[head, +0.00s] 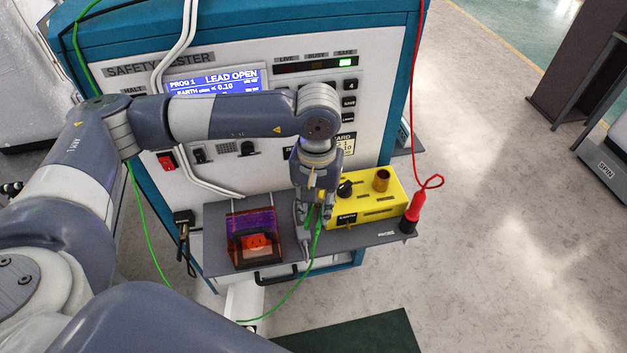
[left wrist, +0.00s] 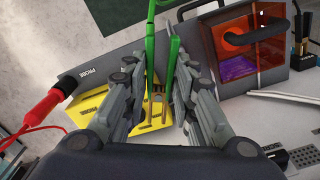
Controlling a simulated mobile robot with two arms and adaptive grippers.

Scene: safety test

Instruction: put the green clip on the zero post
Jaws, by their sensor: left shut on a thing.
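The green clip (head: 311,216) is held between the fingers of my left gripper (head: 315,213), at the left end of a yellow box (head: 366,207). In the left wrist view the fingers (left wrist: 158,92) are shut on the clip (left wrist: 151,50), with its green arms extending up the picture. A small brassy part (left wrist: 157,97) shows between the fingers; I cannot tell whether it is a post or part of the clip. A brass post (head: 382,180) stands on the box, right of a black knob (head: 345,188). I cannot tell which post is zero. My right gripper is not in view.
A red probe (head: 416,206) stands at the shelf's right end. An orange-tinted box (head: 255,240) with a handle sits left of the gripper. The tester's screen (head: 215,82) reads LEAD OPEN. A green lead (head: 290,292) hangs below the shelf.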

